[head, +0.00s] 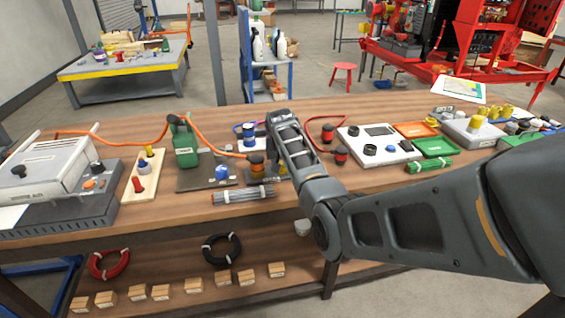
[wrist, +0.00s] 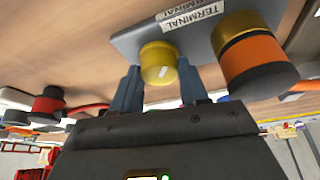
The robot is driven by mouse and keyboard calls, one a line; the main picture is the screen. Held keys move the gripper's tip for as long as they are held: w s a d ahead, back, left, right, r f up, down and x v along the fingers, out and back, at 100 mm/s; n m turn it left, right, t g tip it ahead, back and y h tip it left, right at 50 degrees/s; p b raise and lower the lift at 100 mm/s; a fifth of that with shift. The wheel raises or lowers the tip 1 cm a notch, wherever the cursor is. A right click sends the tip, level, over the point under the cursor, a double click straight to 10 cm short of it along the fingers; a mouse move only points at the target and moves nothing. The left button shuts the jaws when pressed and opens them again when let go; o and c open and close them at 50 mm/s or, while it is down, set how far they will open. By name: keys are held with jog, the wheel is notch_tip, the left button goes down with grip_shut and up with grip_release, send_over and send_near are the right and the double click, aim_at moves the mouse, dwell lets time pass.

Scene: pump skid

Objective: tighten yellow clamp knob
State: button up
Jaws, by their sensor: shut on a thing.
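The yellow clamp knob (wrist: 158,62) is a short round cap with a small pale mark on its face. It sits on a grey block (wrist: 130,42) with white labels reading TERMINAL. My gripper (wrist: 158,80) has one finger on each side of the knob and is shut on it. An orange and black cylinder with a yellow band (wrist: 251,58) stands close to the right finger in the wrist view. In the head view my forearm covers most of the knob and my fingers; the orange cylinder (head: 257,168) shows just left of the arm.
A blue spool (head: 249,135), a bundle of grey rods (head: 243,195) and a green bottle-like unit (head: 185,145) stand left of my arm. A white panel with black knobs (head: 380,145) and red-black connectors (head: 341,155) lie to the right. The bench top (head: 180,215) is clear along its front.

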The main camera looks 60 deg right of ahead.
jog(key=shift+m+g, duration=0.3)
jog(key=shift+m, duration=0.4)
jog(key=o, duration=1.1)
jog(key=shift+c, duration=0.2)
jog(key=w+v, duration=0.1)
jog(key=v, duration=0.6)
jog(key=shift+s+a+r, duration=0.2)
jog(key=shift+s+r, duration=0.2)
jog(key=shift+s, duration=0.15)
